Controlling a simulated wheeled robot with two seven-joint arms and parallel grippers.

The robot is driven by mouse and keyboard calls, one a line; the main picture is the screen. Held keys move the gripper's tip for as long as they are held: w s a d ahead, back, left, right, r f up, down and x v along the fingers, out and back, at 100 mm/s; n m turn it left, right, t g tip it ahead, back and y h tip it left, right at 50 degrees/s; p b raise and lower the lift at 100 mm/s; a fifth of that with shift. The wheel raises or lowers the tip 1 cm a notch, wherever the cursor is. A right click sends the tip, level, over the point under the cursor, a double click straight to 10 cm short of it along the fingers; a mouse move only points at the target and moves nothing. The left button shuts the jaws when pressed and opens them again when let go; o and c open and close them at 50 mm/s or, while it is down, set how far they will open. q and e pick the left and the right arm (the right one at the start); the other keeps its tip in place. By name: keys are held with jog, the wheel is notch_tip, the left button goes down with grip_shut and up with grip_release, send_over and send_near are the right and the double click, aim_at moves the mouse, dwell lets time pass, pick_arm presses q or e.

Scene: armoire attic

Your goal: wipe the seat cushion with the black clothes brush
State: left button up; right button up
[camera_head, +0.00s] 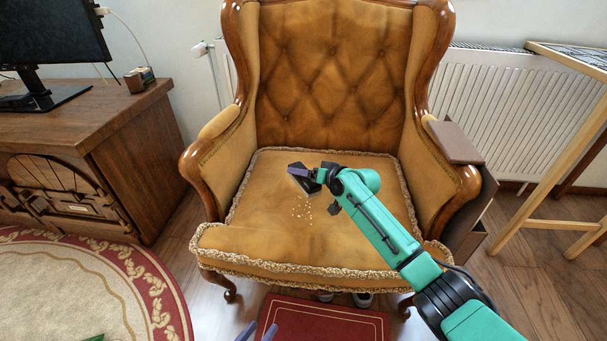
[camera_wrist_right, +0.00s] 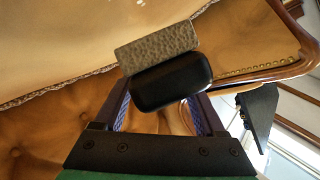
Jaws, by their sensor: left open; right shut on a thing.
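The tan seat cushion (camera_head: 270,235) of the armchair fills the middle of the head view, with pale crumbs (camera_head: 302,208) scattered on it. The black clothes brush (camera_head: 303,178) is over the rear middle of the cushion, behind the crumbs. My right gripper (camera_head: 322,175) is shut on it. In the right wrist view the brush (camera_wrist_right: 172,82) sits between the two fingers, its grey bristle pad (camera_wrist_right: 158,48) facing the cushion; I cannot tell whether it touches. My left gripper (camera_head: 258,333) shows only its purple fingertips at the bottom edge, apart and empty.
Wooden armrests (camera_head: 207,150) and a tufted backrest (camera_head: 330,75) enclose the cushion. A brown box-like piece (camera_head: 455,142) stands at the right armrest. A red footstool or mat (camera_head: 322,318) lies in front. A wooden cabinet (camera_head: 95,125) with a monitor stands left.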

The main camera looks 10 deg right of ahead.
pick_arm(q)
jog(key=shift+r, duration=0.75)
pick_arm(e)
jog(key=shift+r, duration=0.8)
pick_arm(q)
jog(key=shift+p, duration=0.35)
pick_arm(e)
jog(key=shift+r, duration=0.1)
notch_tip(320, 180, up, 3)
jog(key=p, duration=0.2)
jog(key=shift+p, duration=0.4)
pick_arm(q)
notch_tip(320, 180, up, 3)
jog(key=shift+f, duration=0.15)
jog(key=shift+s+a, duration=0.1)
pick_arm(e)
jog(key=shift+s+a+f, duration=0.1)
jog(key=shift+f, duration=0.1)
